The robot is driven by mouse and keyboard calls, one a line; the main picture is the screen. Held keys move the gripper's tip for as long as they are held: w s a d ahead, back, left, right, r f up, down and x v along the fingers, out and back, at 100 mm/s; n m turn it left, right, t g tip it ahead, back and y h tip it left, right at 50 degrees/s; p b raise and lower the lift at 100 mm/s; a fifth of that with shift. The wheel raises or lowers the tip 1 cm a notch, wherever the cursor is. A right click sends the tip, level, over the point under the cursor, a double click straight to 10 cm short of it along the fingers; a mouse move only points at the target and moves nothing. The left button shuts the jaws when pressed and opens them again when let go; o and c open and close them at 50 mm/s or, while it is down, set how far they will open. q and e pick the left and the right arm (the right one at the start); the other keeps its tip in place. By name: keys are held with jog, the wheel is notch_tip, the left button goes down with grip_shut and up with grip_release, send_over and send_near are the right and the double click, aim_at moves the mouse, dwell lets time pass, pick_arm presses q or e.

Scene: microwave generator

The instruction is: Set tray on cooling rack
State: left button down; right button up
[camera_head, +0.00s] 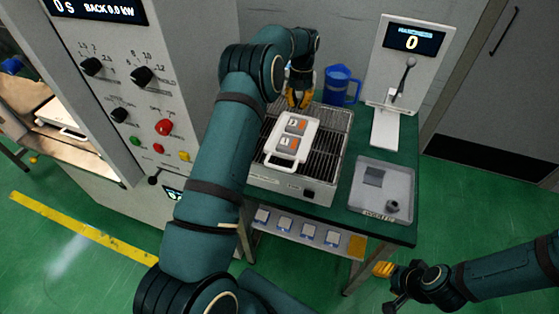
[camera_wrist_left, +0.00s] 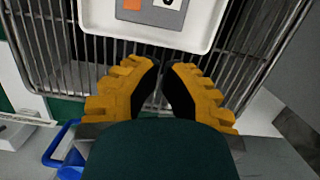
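The white tray (camera_head: 303,125) lies on the wire cooling rack (camera_head: 334,148), with its handle (camera_head: 281,164) toward the near side. It holds two grey pieces with orange and white markings. In the left wrist view, the tray's rim (camera_wrist_left: 150,43) and the rack's bars (camera_wrist_left: 235,85) show. My left gripper (camera_head: 299,98) is just beyond the tray's far end, above the rack. In the left wrist view, its orange fingertips (camera_wrist_left: 162,66) have a small gap between them, with nothing held, just short of the rim. My right gripper (camera_head: 384,269) is low at the right, away from the tray; its finger opening is unclear.
A blue jug (camera_head: 341,86) stands behind the rack. A tester with a display (camera_head: 411,40) and a grey shallow bin (camera_head: 383,190) are to its right. The control panel (camera_head: 135,90) rises at the left. Small pads (camera_head: 308,233) lie on the lower shelf.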

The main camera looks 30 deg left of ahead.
aim_at(277, 166)
pick_arm(q)
jog(key=s+d, duration=0.2)
jog(key=s, duration=0.5)
jog(key=s+d, duration=0.2)
jog(key=s, duration=0.6)
jog(key=s+d, duration=0.2)
jog(key=s, duration=0.5)
jog(key=shift+s+d, duration=0.25)
jog(key=shift+d, duration=0.05)
jog(key=shift+s+d+f, duration=0.1)
jog(key=shift+s+f, duration=0.05)
jog(key=shift+s, duration=0.2)
jog(key=shift+f, duration=0.4)
jog(key=shift+w+f, duration=0.15)
jog(key=shift+f, duration=0.15)
